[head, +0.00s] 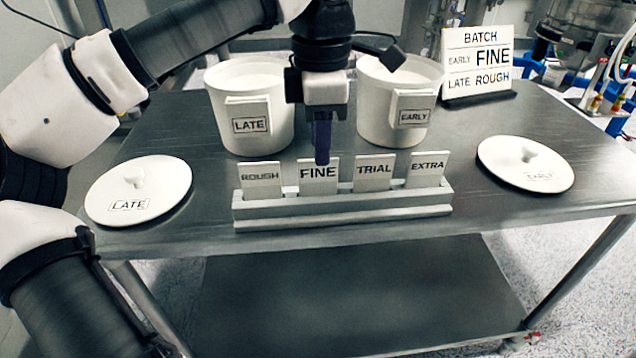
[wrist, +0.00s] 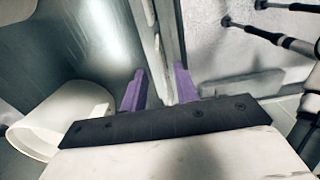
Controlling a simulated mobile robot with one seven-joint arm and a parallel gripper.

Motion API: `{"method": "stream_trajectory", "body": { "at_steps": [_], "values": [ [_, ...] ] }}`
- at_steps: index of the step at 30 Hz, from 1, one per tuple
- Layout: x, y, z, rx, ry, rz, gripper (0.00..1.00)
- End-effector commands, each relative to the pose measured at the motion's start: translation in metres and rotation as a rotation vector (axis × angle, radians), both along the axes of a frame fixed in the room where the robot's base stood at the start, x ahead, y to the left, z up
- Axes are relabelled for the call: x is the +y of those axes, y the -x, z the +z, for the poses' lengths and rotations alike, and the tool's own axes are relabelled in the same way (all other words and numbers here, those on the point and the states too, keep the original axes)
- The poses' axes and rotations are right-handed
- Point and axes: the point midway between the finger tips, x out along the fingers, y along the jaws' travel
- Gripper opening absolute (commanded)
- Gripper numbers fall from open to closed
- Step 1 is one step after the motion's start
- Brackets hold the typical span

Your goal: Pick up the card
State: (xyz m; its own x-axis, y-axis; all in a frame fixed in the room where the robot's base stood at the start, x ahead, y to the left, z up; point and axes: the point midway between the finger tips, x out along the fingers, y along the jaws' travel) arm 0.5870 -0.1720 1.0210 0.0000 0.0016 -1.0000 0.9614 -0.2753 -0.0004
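Four white cards stand upright in a grey slotted rack (head: 342,214) on the table: ROUGH (head: 260,176), FINE (head: 318,173), TRIAL (head: 374,171) and EXTRA (head: 427,168). My gripper (head: 322,155) points down at the top edge of the FINE card, with its purple fingers seen almost edge-on. In the wrist view its two purple fingers (wrist: 158,92) are apart. The rack's long edge (wrist: 172,35) runs up the picture from between them. I cannot tell whether the FINE card's top is between the fingers.
White tubs LATE (head: 250,105) and EARLY (head: 398,105) stand close behind the rack. The LATE lid (head: 140,190) lies left, the EARLY lid (head: 525,163) right. A BATCH sign (head: 476,62) reads EARLY FINE, LATE ROUGH. The table's front edge is close before the rack.

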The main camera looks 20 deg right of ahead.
Motion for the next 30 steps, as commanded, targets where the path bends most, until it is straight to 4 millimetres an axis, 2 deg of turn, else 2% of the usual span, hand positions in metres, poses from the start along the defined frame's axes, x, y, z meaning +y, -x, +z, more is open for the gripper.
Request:
{"method": "stream_trajectory", "body": {
  "at_steps": [5,15,23,30],
  "values": [
    [0.001,0.000,-0.012,0.000,0.000,-0.001,0.30],
    [0.004,0.001,-0.056,0.001,0.002,-0.001,0.30],
    [0.004,0.001,-0.059,0.000,0.002,-0.001,0.30],
    [0.004,0.001,-0.059,0.000,0.002,-0.001,0.01]
  ]
}}
